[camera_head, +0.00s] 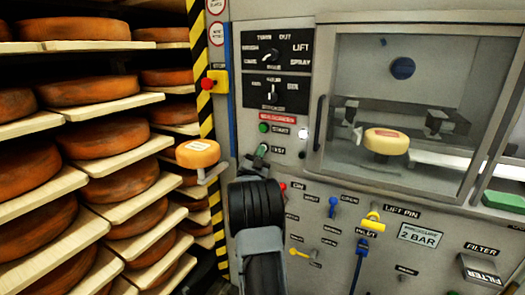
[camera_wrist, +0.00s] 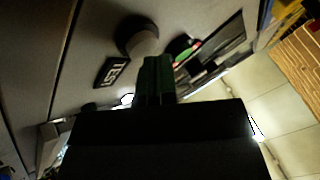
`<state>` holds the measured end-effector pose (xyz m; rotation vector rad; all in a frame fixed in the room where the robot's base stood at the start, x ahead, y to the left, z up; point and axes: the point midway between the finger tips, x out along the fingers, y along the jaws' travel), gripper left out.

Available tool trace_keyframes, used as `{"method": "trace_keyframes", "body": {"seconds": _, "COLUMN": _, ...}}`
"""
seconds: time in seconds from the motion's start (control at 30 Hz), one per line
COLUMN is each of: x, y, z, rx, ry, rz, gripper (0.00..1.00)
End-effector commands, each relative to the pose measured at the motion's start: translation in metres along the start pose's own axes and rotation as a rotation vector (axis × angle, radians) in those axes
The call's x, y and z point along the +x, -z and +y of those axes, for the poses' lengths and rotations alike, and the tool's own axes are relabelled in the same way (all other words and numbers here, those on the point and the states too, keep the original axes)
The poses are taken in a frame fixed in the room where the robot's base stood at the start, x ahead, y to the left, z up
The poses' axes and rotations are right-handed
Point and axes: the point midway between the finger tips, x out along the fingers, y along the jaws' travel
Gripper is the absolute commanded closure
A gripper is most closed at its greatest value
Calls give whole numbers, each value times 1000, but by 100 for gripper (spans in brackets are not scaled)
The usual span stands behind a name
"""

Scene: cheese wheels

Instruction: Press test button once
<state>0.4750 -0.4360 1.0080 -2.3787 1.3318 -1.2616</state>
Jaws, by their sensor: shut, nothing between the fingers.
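The label by the test button shows right of my gripper in the head view, and reads TEST (camera_wrist: 112,72) in the wrist view. Beside it in the wrist view is a round grey button (camera_wrist: 138,35). My gripper (camera_head: 259,156) is at the panel just left of the label; its dark green fingers also show in the wrist view (camera_wrist: 155,62), shut and empty. The fingertips overlap the lower edge of the grey button in that view. I cannot tell whether they touch it or whether it is pressed in. My gripper largely hides the button in the head view.
A green START button (camera_head: 264,127) sits just above. A red emergency button (camera_head: 208,84) is at upper left. A yellow cheese wheel (camera_head: 198,154) lies left of my arm. Shelves of cheese (camera_head: 93,90) fill the left.

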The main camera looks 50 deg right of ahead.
Motion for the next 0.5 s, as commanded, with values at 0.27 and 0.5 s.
{"method": "trace_keyframes", "body": {"seconds": 0.27, "x": -11, "y": 4, "z": -4, "rx": 0, "ry": 0, "rz": 0, "gripper": 100}}
{"method": "trace_keyframes", "body": {"seconds": 0.5, "x": -10, "y": 5, "z": -5, "rx": 0, "ry": 0, "rz": 0, "gripper": 100}}
